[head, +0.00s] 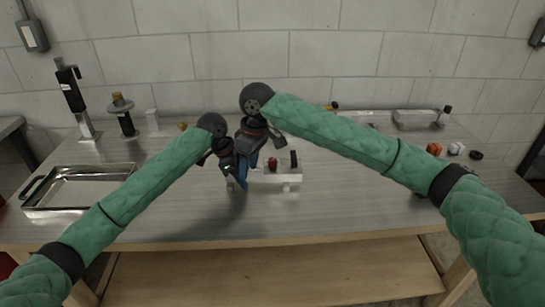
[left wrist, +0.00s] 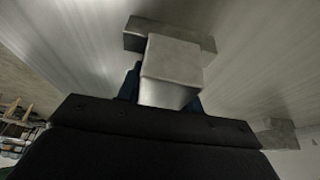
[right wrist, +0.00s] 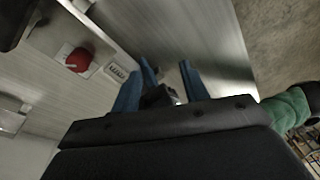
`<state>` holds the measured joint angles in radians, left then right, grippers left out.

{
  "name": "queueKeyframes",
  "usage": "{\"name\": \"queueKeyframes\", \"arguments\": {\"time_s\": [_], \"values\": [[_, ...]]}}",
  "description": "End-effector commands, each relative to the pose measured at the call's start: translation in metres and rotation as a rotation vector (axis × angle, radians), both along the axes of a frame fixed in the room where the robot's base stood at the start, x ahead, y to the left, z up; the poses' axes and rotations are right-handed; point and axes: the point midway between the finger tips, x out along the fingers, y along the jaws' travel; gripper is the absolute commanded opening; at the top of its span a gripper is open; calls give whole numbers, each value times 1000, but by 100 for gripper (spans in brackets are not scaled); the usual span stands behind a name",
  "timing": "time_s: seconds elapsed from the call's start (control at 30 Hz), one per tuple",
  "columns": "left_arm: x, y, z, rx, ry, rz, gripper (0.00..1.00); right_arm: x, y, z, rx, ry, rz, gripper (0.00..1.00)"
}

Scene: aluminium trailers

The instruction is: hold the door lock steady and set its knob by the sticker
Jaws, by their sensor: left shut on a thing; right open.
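The door lock (head: 283,178) is a pale grey block on the table, with a red knob (head: 272,163) and an upright black part on its right. My left gripper (head: 240,182) is shut on the lock's left end; in the left wrist view a grey block (left wrist: 172,72) sits between its fingers. My right gripper (head: 253,168) is open, just above and left of the knob. In the right wrist view its blue fingers are apart, and the red knob (right wrist: 78,60) lies outside them, up and left. A small white sticker with dark marks (right wrist: 117,72) is beside the knob.
A metal tray (head: 80,188) lies at the left. Black-topped tools (head: 124,115) stand behind it. The table front is clear.

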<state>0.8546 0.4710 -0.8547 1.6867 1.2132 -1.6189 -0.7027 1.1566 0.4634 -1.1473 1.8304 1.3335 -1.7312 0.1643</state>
Motion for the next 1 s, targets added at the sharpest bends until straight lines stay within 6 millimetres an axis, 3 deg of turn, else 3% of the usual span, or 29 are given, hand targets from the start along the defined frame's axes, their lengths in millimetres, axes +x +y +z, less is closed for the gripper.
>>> {"name": "queueKeyframes", "arguments": {"time_s": [0.3,0.6,0.77,1.0], "values": [[0,0,0,1,0,1,3,48,-43,55,-106,-14,-58,45],[0,0,-1,1,0,1,3,70,-67,87,-154,-17,-97,45],[0,0,-1,1,0,1,3,73,-70,86,-159,-16,-102,45],[0,0,0,1,0,1,3,72,-71,53,-160,-15,-103,45]]}}
